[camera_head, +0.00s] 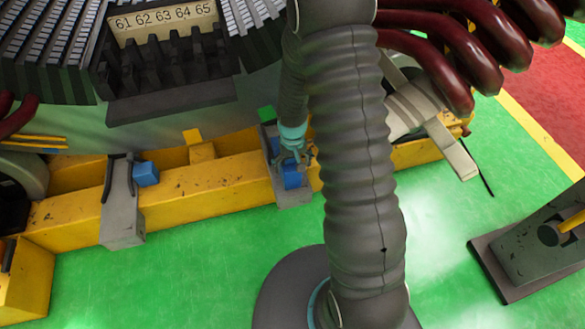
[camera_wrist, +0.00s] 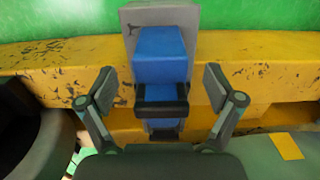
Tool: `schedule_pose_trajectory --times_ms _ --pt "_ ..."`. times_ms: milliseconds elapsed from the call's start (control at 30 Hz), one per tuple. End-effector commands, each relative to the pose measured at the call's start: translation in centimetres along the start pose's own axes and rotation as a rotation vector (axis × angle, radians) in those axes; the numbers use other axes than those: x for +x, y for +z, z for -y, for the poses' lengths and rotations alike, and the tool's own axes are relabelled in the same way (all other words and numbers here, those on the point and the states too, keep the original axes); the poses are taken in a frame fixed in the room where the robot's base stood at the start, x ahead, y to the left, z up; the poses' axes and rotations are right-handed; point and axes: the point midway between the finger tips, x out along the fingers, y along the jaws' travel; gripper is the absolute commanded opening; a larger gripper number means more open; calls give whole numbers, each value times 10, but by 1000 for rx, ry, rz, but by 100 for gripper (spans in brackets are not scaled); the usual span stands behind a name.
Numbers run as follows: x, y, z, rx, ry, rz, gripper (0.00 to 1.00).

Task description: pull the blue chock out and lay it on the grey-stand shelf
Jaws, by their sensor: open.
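A blue chock (camera_head: 292,178) sits in a grey bracket (camera_head: 296,200) on the yellow beam, in front of my arm in the head view. In the wrist view the blue chock (camera_wrist: 160,52) is seen close up, against the grey bracket (camera_wrist: 130,18), with a dark bar across its lower part. My gripper (camera_wrist: 160,88) is open, one finger on each side of the chock with gaps, touching nothing that I can see. In the head view my gripper (camera_head: 292,154) is small and partly hides the chock. I cannot tell for sure which surface is the grey-stand shelf.
A second blue block (camera_head: 146,174) sits beside another grey bracket (camera_head: 122,215) on the yellow beam (camera_head: 215,185). A dark grey stand (camera_head: 530,250) is at the lower right. Dark red coils (camera_head: 440,45) hang at the upper right. Green floor between is clear.

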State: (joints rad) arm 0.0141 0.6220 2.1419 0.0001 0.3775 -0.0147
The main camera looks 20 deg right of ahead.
Motion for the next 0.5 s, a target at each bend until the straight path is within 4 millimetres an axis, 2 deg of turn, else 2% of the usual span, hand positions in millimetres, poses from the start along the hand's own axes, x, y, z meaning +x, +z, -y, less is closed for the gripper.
schedule_pose_trajectory --times_ms 100,300,500 --pt "-25 -1 0 0 0 -4 91" --pt "-62 -1 0 0 0 -4 91" --pt "-86 0 0 0 0 -1 91"
